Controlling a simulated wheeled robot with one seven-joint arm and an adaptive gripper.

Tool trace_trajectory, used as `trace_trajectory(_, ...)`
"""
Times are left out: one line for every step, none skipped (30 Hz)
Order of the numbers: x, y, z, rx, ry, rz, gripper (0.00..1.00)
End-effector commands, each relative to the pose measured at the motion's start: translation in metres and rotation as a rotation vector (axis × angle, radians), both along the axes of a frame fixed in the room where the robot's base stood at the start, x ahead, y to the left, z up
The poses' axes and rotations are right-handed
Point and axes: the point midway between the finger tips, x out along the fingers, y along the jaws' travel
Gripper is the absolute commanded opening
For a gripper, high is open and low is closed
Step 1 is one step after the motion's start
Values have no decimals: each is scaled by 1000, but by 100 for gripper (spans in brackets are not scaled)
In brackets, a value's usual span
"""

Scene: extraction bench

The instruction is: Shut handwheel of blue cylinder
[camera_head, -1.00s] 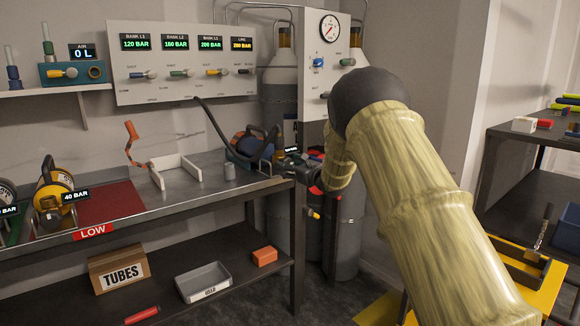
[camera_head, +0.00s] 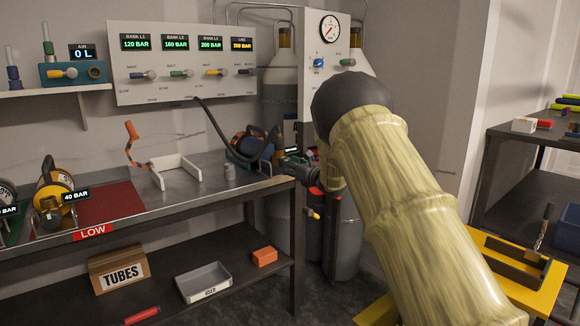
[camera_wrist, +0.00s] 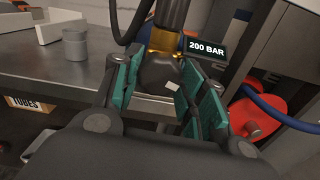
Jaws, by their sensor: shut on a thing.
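The blue cylinder (camera_head: 248,146) lies on the right end of the steel bench, with a dark carrying frame around it. My gripper (camera_head: 284,163) is at its valve end, over the bench's right edge. In the wrist view my gripper (camera_wrist: 166,88) has its teal finger pads on both sides of a dark handwheel (camera_wrist: 157,72) and is shut on it. A brass valve part (camera_wrist: 165,42) stands just beyond the handwheel, beside a "200 BAR" label (camera_wrist: 206,47). My fingers hide part of the handwheel, so its turn position cannot be told.
A small grey pot (camera_head: 229,171) and a white cradle (camera_head: 176,171) stand left of the cylinder. A black hose (camera_head: 214,127) runs from the wall panel (camera_head: 184,90) to it. Tall grey gas cylinders (camera_head: 279,98) stand behind. A yellow cylinder (camera_head: 55,187) is farther left.

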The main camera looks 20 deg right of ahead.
Motion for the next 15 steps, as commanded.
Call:
trace_trajectory(0, 0, 1, 36, 14, 0, 18)
trace_trajectory(0, 0, 1, 64, 24, -1, 18)
trace_trajectory(0, 0, 2, 100, 36, 0, 18)
trace_trajectory(0, 0, 2, 127, 46, 0, 18)
trace_trajectory(0, 0, 2, 154, 56, 0, 18)
trace_trajectory(0, 0, 2, 191, 69, 0, 18)
trace_trajectory(0, 0, 2, 218, 79, 0, 18)
trace_trajectory(0, 0, 2, 244, 89, 0, 18)
trace_trajectory(0, 0, 2, 281, 102, 0, 18)
trace_trajectory(0, -1, 2, 307, 113, 0, 18)
trace_trajectory(0, -1, 2, 333, 122, -1, 18)
trace_trajectory(0, -1, 2, 370, 136, -1, 18)
trace_trajectory(0, -1, 2, 396, 145, -1, 18)
trace_trajectory(0, -1, 2, 424, 155, -1, 18)
trace_trajectory(0, -1, 2, 459, 168, -1, 18)
